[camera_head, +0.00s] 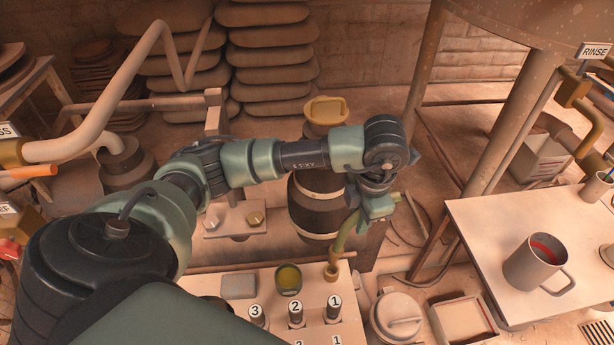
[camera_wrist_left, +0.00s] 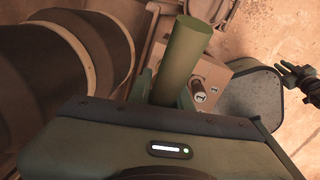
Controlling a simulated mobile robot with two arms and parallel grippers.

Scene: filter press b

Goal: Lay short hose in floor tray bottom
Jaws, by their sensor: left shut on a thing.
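The short green hose (camera_head: 346,232) is in my left gripper (camera_head: 374,208), which is shut on it. It slants down to the left, and its lower end has a brown fitting (camera_head: 332,271) above or at the back edge of the numbered panel; I cannot tell whether it touches. In the left wrist view the hose (camera_wrist_left: 186,62) sticks out between the fingers. A low, square, open tray (camera_head: 462,320) is on the floor, to the right of and below the gripper in the head view. A dark gripper-like part (camera_wrist_left: 298,82), possibly my right gripper, shows at the right edge of the wrist view.
The panel (camera_head: 240,287) with numbered posts stands in front. A lidded round pot (camera_head: 397,317) is beside the tray. A table (camera_head: 500,225) with a large mug (camera_head: 538,263) is at right. A dark barrel (camera_head: 313,207) stands behind the gripper. Floor between barrel and table is partly clear.

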